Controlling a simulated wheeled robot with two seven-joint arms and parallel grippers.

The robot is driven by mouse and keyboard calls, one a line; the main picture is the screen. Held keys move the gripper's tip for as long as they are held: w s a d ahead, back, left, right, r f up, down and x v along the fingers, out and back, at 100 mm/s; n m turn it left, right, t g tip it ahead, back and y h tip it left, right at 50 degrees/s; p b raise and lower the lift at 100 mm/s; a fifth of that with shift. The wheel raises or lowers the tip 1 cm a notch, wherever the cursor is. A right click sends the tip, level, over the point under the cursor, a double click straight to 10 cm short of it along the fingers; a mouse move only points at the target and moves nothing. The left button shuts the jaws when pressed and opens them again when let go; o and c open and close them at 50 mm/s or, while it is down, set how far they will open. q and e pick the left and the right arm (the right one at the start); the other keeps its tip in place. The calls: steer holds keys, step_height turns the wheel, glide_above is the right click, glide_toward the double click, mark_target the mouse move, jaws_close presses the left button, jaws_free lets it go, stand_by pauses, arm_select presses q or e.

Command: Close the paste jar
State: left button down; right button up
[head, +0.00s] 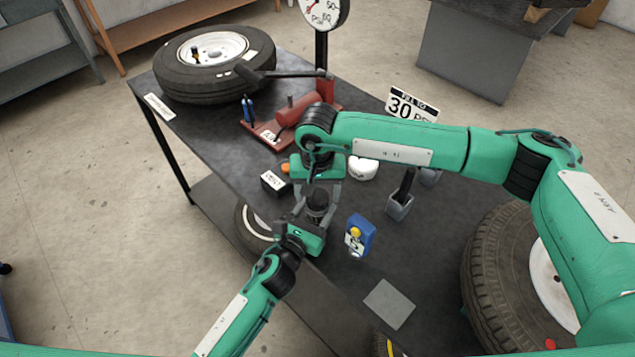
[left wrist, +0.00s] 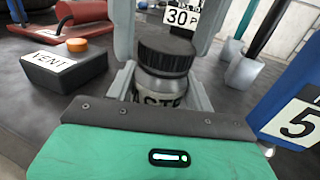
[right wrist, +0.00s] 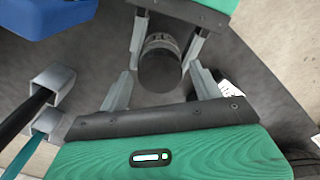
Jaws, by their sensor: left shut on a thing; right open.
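The paste jar (left wrist: 160,88), pale with a "PASTE" label partly hidden, stands upright near the table's front edge. A dark ribbed lid (left wrist: 166,55) sits on top of it; I cannot tell how tightly. The lid also shows from above in the right wrist view (right wrist: 160,70). My left gripper (head: 309,218) is shut on the jar's body from the front side. My right gripper (head: 319,185) points down over the lid, open, with one finger on each side of it. In the right wrist view its fingers (right wrist: 163,88) stand apart from the lid.
A black VENT box (head: 274,181) with an orange cap is left of the jar. A blue numbered box (head: 362,232) is close on the right. A grey plate (head: 389,304), a grey holder (head: 399,207) and a white round container (head: 362,169) are nearby. A red pump (head: 296,112) stands behind.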

steer(key=c, duration=1)
